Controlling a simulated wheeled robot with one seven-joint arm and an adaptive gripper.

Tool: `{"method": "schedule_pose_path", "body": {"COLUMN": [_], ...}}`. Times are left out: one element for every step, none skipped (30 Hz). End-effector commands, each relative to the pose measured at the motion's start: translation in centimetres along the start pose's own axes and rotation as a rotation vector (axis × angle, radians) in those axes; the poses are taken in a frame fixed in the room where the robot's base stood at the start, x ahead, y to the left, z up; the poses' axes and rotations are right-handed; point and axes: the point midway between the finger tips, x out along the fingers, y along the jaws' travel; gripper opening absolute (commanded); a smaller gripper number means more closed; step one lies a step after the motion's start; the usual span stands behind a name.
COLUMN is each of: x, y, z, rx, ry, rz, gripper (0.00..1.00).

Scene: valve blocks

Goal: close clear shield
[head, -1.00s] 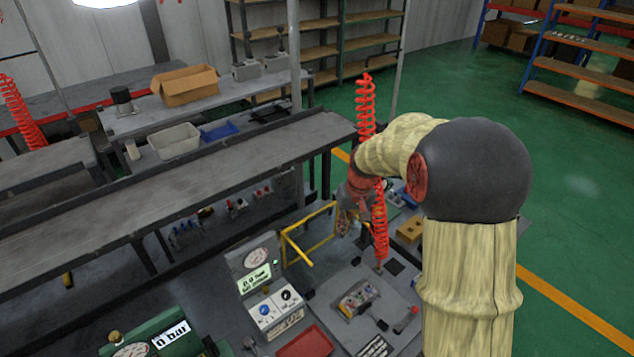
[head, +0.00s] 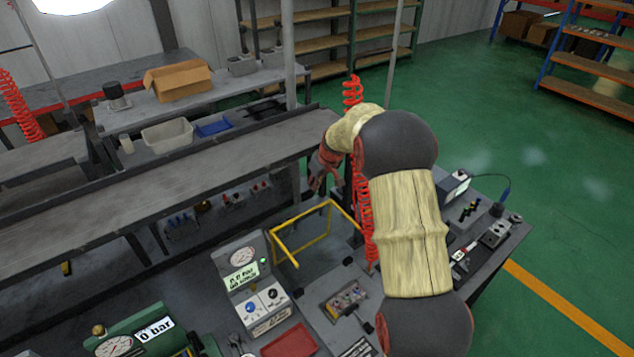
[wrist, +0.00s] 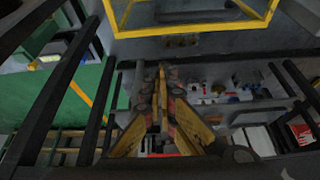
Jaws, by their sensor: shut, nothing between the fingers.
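The clear shield shows as a yellow frame (head: 285,249) with a see-through pane, standing tilted up over the bench beside the gauge box. It looks raised rather than flat, though its exact angle is hard to tell. The yellow frame also shows at the top of the wrist view (wrist: 190,30). My gripper (head: 318,182) is above and behind the frame's far edge in the head view, apart from it as far as I can see. In the wrist view my gripper (wrist: 163,75) has its fingers together with nothing between them.
A red coiled hose (head: 365,205) hangs close to my arm, right of the frame. A gauge box (head: 250,290) stands left of the shield, and a valve block (head: 346,298) lies in front. A long grey conveyor (head: 150,185) runs behind.

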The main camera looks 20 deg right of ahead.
Motion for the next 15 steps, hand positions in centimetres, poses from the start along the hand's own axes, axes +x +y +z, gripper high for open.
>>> {"method": "schedule_pose_path", "body": {"x": [1.1,1.6,2.3,2.8,3.3,3.9,4.4,4.8,5.3,5.8,6.2,5.5,5.3,5.2,5.0], "y": [0.0,0.0,0.0,0.0,0.0,0.0,0.0,0.0,0.0,0.0,0.0,0.1,0.0,0.1,0.0], "z": [0.0,0.1,0.0,0.1,0.1,0.1,0.1,0.0,0.0,0.0,0.1,0.7,1.1,1.4,1.8], "rx": [0.001,0.002,0.002,0.003,0.003,0.002,0.002,0.002,0.001,0.001,0.001,0.004,0.004,0.003,0.004], "ry": [-0.002,-0.003,-0.002,-0.002,-0.002,-0.002,-0.002,-0.002,-0.001,-0.002,-0.002,0.0,-0.001,0.0,0.001], "rz": [-0.001,-0.002,-0.002,-0.001,-0.001,-0.001,-0.001,-0.001,0.0,0.0,-0.001,0.0,0.0,0.001,0.001], "gripper": [0.0,0.0,0.0,0.0,0.0,0.0,0.0,0.0,0.0,0.0,0.0,0.0,0.0,0.0,0.0]}}
